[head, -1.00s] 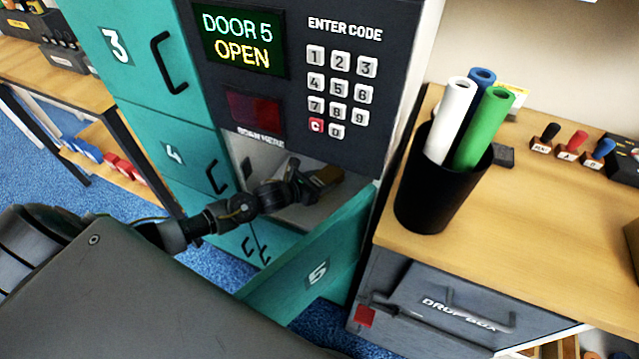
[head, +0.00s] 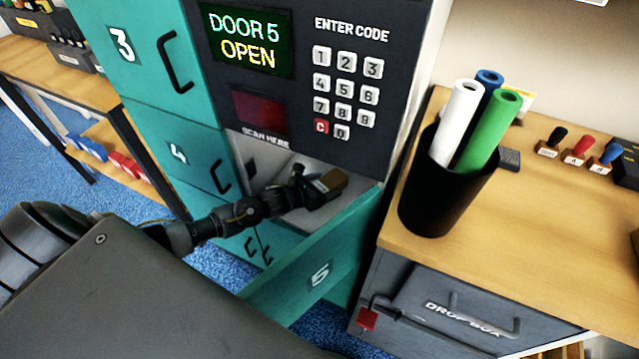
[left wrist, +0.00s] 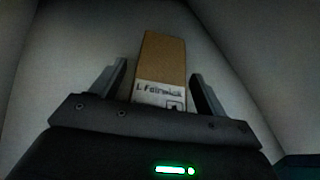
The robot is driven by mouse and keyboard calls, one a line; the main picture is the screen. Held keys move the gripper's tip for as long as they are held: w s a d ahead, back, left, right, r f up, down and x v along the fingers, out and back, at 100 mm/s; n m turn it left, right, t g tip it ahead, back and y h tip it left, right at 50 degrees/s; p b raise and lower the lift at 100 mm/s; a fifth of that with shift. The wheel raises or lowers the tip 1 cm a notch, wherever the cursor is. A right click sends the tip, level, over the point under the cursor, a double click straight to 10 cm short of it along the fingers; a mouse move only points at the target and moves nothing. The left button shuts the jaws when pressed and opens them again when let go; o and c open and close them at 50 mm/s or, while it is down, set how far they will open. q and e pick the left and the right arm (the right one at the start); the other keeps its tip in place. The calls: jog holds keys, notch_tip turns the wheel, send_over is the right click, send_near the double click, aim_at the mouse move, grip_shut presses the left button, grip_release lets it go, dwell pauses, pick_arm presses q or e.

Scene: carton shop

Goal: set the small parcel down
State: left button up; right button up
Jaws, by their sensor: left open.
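The small parcel (head: 331,181), a brown box with a white label, lies inside the open compartment of door 5 (head: 318,274). In the left wrist view the parcel (left wrist: 163,62) sits between the fingers of my left gripper (left wrist: 158,75), with its printed label nearest the palm. The fingers are apart, with a gap on each side of the box. In the head view my left gripper (head: 314,188) reaches into the compartment from the left, and its fingers are partly hard to make out. My right gripper is not in view.
The teal locker has a keypad (head: 345,88) and a screen (head: 246,42) reading "DOOR 5 OPEN". Door 5 hangs open in front of the compartment. On the right, a wooden counter (head: 545,215) holds a black cup (head: 445,195) of rolled tubes and several stamps.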

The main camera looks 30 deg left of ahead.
pick_arm(q)
jog(key=v, duration=1.2)
